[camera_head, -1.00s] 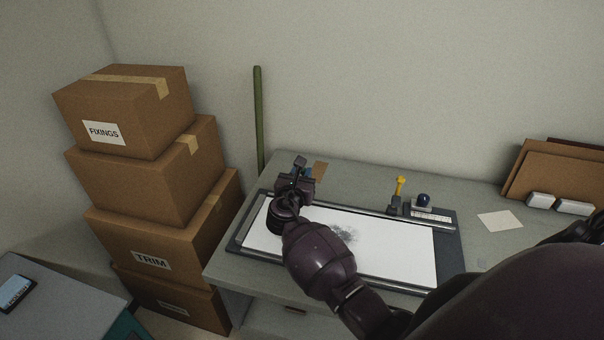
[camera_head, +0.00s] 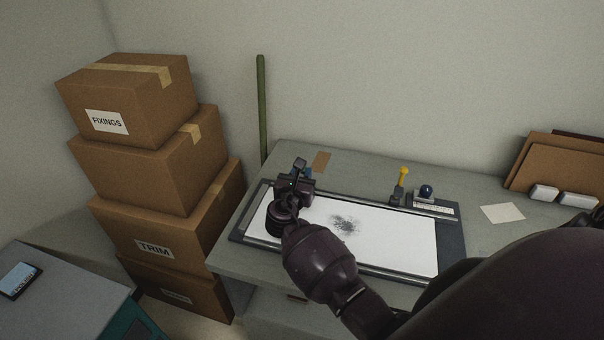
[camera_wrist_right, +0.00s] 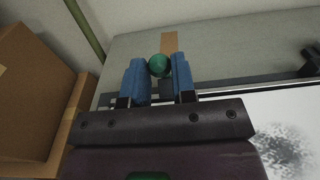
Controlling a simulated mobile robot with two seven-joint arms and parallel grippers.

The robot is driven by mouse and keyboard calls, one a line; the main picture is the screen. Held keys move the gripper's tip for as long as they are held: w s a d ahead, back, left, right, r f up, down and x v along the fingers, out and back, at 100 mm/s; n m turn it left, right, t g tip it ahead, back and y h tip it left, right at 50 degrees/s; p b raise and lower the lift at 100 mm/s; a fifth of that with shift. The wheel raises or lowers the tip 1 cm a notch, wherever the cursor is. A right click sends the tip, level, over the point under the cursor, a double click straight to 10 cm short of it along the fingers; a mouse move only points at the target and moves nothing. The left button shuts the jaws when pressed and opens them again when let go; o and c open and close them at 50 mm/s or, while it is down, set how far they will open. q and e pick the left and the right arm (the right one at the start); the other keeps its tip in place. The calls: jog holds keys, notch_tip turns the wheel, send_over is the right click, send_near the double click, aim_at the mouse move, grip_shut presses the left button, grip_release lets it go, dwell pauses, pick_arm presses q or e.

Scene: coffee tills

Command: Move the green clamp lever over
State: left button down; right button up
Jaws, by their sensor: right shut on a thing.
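The green clamp lever's round knob (camera_wrist_right: 158,65) sits between the blue finger pads of my right gripper (camera_wrist_right: 159,72) in the right wrist view. The gripper is shut on it. In the head view my right gripper (camera_head: 296,180) is at the left end of the flat board (camera_head: 451,238), and my wrist hides the green lever there. My left gripper is not in view.
White paper (camera_head: 400,240) with a dark smudge lies on the board. A dark blue knob (camera_head: 426,191) is near the yellow lever. A brown card (camera_head: 321,161) lies behind my gripper. Stacked cartons (camera_head: 150,170) stand left of the table. A green pole (camera_head: 262,110) leans at the wall.

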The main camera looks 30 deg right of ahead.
jog(key=shift+s+a+f+b, duration=0.35)
jog(key=shift+s+a+f, duration=0.4)
jog(key=shift+a+f, duration=0.2)
jog(key=shift+f, duration=0.15)
jog(key=shift+s+a+f+b, duration=0.3)
jog(key=shift+f+b, duration=0.05)
jog(key=shift+f, duration=0.25)
jog(key=shift+s+a+f+b, duration=0.25)
jog(key=shift+a+f+b, duration=0.05)
jog(key=shift+f, duration=0.4)
